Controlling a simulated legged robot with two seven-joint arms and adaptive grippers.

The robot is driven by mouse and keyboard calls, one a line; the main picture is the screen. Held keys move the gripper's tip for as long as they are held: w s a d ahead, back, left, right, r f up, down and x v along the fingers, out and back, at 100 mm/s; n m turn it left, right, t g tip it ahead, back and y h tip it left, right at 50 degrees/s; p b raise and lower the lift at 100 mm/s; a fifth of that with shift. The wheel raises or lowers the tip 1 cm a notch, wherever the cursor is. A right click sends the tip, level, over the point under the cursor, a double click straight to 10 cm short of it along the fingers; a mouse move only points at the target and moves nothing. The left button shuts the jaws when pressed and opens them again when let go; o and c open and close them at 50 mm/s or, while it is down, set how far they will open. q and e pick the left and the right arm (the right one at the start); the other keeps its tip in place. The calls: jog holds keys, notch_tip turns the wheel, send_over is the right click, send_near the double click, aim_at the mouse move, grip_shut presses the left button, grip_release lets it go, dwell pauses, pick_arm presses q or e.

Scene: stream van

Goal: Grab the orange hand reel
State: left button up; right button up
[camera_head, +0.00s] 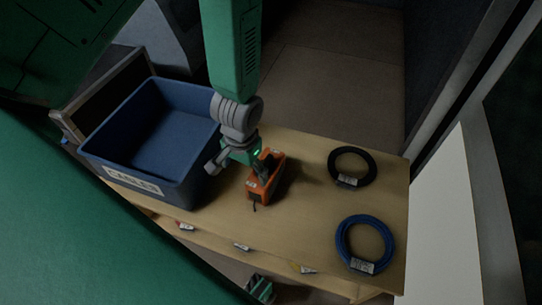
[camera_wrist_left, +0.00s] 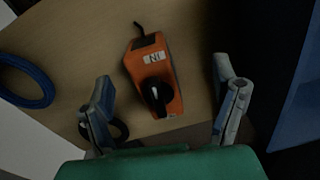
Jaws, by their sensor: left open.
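The orange hand reel (camera_head: 268,183) lies on the wooden table, just right of the blue bin. In the left wrist view the reel (camera_wrist_left: 152,62) shows its orange body, a white label and a black round knob, with a short dark cord at its far end. My left gripper (camera_head: 239,168) is over the table at the reel's left end. Its two fingers (camera_wrist_left: 163,80) are spread apart on either side of the reel and hold nothing. A green and grey part at the bottom of the head view, below the table's front edge, looks like my right gripper (camera_head: 261,289); its fingers are unclear.
A blue bin (camera_head: 118,161) with a label stands left of the reel, close to my left gripper. A black cable coil (camera_head: 333,166) and a blue cable coil (camera_head: 340,244) lie to the right. Small tags line the front edge. Bare table (camera_head: 300,215) lies between reel and coils.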

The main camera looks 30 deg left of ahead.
pick_arm(q)
jog(key=b, duration=0.2)
send_near(267, 169)
jog(key=a+r, duration=0.2)
jog(key=shift+w+n+h, duration=0.2)
jog(key=shift+n+h, duration=0.1)
jog(key=shift+n, duration=0.1)
notch_tip(267, 169, down, 7)
jog(key=b, duration=0.3)
jog(key=shift+d+f, duration=0.1)
jog(key=shift+d, duration=0.05)
jog(key=shift+a+f, duration=0.25)
jog(key=shift+f, duration=0.25)
jog(key=f+b, duration=0.1)
jog(key=f, duration=0.1)
jog(key=d+f+b, duration=0.1)
jog(key=f+b, duration=0.1)
jog(key=shift+w+f, duration=0.25)
jog(key=shift+f, duration=0.3)
jog(key=shift+a, duration=0.2)
pick_arm(e)
notch_tip(267, 169, down, 9)
jog(key=shift+a+r, duration=0.2)
jog(key=shift+a, duration=0.2)
